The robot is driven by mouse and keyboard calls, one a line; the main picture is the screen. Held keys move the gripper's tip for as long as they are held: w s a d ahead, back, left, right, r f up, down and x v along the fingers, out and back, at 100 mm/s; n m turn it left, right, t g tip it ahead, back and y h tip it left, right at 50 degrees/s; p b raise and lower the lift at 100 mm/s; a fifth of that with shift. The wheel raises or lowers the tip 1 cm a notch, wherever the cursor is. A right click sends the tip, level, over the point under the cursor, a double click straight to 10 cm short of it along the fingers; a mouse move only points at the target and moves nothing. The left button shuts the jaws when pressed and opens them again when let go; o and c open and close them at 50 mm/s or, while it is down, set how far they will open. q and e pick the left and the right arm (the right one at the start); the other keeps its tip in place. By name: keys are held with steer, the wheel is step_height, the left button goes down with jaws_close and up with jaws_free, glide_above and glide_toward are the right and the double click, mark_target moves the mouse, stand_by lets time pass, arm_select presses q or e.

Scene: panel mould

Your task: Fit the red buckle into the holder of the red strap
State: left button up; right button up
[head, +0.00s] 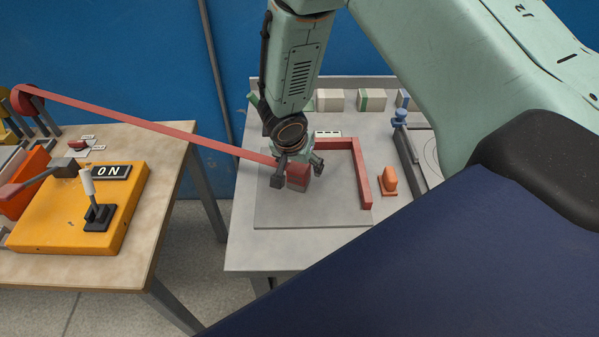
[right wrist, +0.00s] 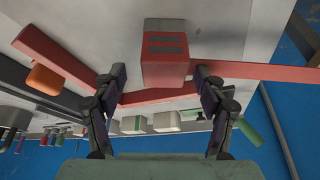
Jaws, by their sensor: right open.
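The red buckle (head: 298,180) is a block at the end of the red strap (head: 150,123), over the grey plate on the right-hand table. In the right wrist view the buckle (right wrist: 165,62) shows two dark slots, and the strap (right wrist: 265,74) leads off to the right. My right gripper (head: 297,171) is open, with its fingers on either side of the buckle; contact cannot be told. At upper left the strap meets a red reel (head: 27,98). A small red part (head: 79,144) sits on a labelled plate; I cannot tell whether it is the holder. My left gripper is out of view.
A red L-shaped bar (head: 361,175) lies on the grey plate (head: 285,216), right of the buckle. An orange piece (head: 389,180) stands beyond it. Pale blocks (head: 330,100) line the back. The left table has a yellow lever box (head: 60,220) marked ON. A gap separates the tables.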

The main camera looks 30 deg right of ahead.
mark_target(299, 166)
steer(key=shift+w+f, duration=0.4)
steer(key=shift+f, duration=0.3)
steer(key=shift+s, duration=0.1)
steer(key=shift+s+d+r, duration=0.1)
steer(key=shift+d, duration=0.05)
steer(key=shift+c, duration=0.8)
steer(key=shift+w+a, duration=0.2)
steer(key=c, duration=0.6)
steer(key=shift+d, duration=0.1)
steer(key=c, duration=0.5)
steer(key=shift+c, duration=0.2)
steer(key=shift+r, duration=0.6)
step_height(299, 166, up, 16)
steer(key=p, duration=0.1)
steer(key=shift+r, duration=0.2)
